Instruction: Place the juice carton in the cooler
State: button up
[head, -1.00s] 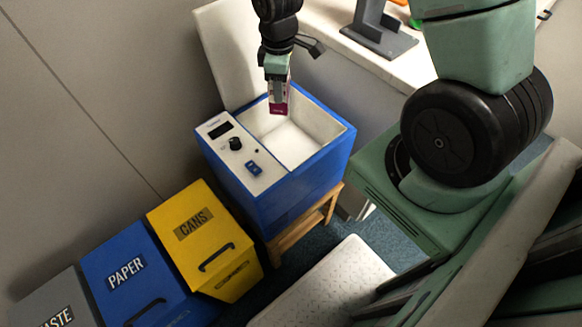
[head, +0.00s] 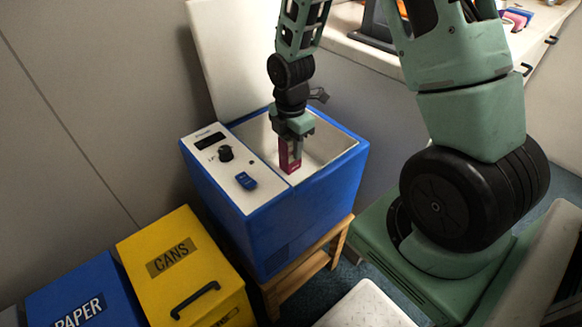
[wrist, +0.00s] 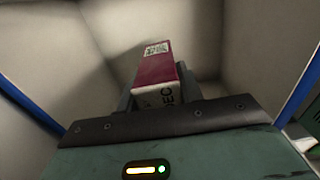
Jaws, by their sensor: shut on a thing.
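The juice carton (head: 289,155) is a small magenta and white box. My gripper (head: 292,137) is shut on it and points down into the opening of the blue cooler (head: 318,192). The cooler's white lid (head: 232,55) stands open behind it. In the wrist view the carton (wrist: 156,72) sticks out beyond my gripper (wrist: 165,100), with the cooler's pale inner walls (wrist: 235,40) around it. The gap between the carton and the cooler floor cannot be judged. My gripper hides part of the carton.
The cooler stands on a wooden stand (head: 300,270). Its control panel (head: 225,160) lies left of the opening. A yellow cans bin (head: 185,265) and a blue paper bin (head: 75,295) stand at lower left. A white counter (head: 350,45) with objects runs behind.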

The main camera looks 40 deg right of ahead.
aim_at(291, 160)
jog(key=shift+f+b, duration=0.55)
jog(key=shift+f, duration=2)
jog(key=shift+f, duration=0.15)
jog(key=o, duration=1.2)
